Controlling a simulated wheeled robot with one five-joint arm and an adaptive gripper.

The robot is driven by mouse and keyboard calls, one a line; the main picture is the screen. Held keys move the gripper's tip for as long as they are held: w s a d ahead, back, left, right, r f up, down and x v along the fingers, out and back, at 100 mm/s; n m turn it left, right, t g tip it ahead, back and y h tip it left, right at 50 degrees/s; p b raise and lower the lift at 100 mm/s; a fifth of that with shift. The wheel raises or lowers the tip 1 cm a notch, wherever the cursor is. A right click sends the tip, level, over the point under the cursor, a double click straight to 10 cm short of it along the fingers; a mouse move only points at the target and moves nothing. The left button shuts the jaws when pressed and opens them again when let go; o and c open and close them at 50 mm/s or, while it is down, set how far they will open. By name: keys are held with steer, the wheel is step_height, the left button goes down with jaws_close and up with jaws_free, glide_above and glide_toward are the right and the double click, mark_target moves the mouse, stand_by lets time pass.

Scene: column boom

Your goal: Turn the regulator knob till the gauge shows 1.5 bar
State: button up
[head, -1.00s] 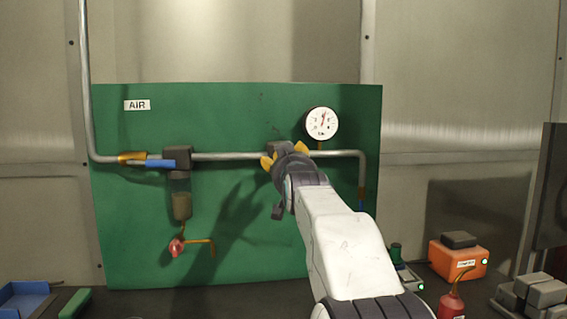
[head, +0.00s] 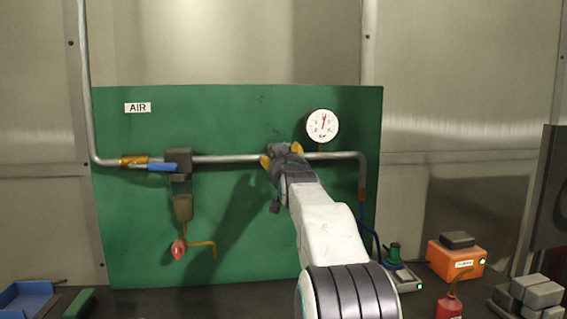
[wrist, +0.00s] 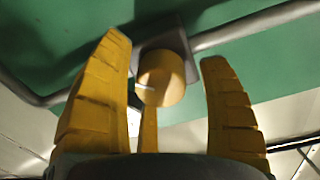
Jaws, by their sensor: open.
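The regulator is a dark block (head: 279,148) on the grey pipe, mostly hidden behind my gripper in the head view. Its round yellow-tan knob (wrist: 161,79) shows in the wrist view, with a small pale mark on its face. My gripper (head: 281,156) is open in front of the regulator. In the wrist view its yellow fingers (wrist: 166,52) stand on either side of the knob with gaps, and a third finger lies below it. I cannot tell how deep the knob sits between them. The white round gauge (head: 322,126) has a red needle pointing nearly straight up; its numbers are too small to read.
A blue-handled valve (head: 160,167) and a filter bowl (head: 182,207) with a red drain part (head: 179,249) are left of my gripper on the green panel (head: 140,225). An orange box (head: 456,258) and a red bottle (head: 449,307) stand on the bench at right.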

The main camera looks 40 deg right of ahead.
steer(key=shift+c, duration=0.5)
steer(key=c, duration=1.1)
steer(key=shift+f+n+b, duration=0.15)
steer(key=shift+n+b, duration=0.85)
steer(key=shift+n, duration=0.2)
steer(key=n+b, duration=0.1)
steer(key=n, duration=0.5)
steer(key=shift+n, duration=0.3)
